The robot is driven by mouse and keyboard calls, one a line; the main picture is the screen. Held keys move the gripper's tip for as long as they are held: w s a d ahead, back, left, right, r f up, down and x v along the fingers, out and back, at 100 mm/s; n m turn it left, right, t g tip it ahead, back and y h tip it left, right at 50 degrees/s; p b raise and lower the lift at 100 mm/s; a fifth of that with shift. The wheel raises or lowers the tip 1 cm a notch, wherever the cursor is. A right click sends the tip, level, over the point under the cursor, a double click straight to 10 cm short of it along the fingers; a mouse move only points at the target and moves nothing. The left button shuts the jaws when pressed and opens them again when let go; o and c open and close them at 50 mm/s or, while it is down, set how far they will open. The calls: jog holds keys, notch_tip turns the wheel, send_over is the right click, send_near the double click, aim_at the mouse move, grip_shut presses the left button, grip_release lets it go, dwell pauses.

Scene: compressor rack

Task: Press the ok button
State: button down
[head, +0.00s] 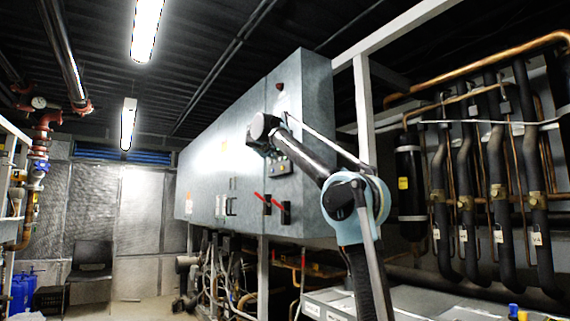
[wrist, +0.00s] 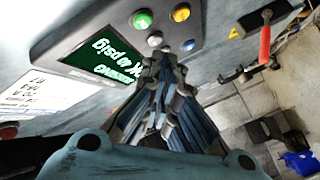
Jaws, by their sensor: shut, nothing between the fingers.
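The control panel (wrist: 95,62) fills the upper left of the wrist view, tilted. It has a dark green screen (wrist: 100,68) with white text and a cluster of round buttons: green (wrist: 142,19), yellow (wrist: 181,12), white (wrist: 155,39) and blue (wrist: 189,45). I cannot read which button is marked ok. My gripper (wrist: 160,56) is shut and empty. Its fingertips appear just below the white button in the picture; I cannot tell whether they touch it. In the head view the panel (head: 281,167) is partly covered by my arm, and my fingertips cannot be made out.
The panel is on a long grey cabinet (head: 230,140). Red switch handles (head: 287,206) stick out below the panel; one red handle (wrist: 265,46) is right of my fingers in the wrist view. Insulated pipes (head: 497,180) stand at the right. Floor is open at the lower left.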

jog(key=shift+s+a, duration=0.75)
jog(key=shift+a, duration=0.35)
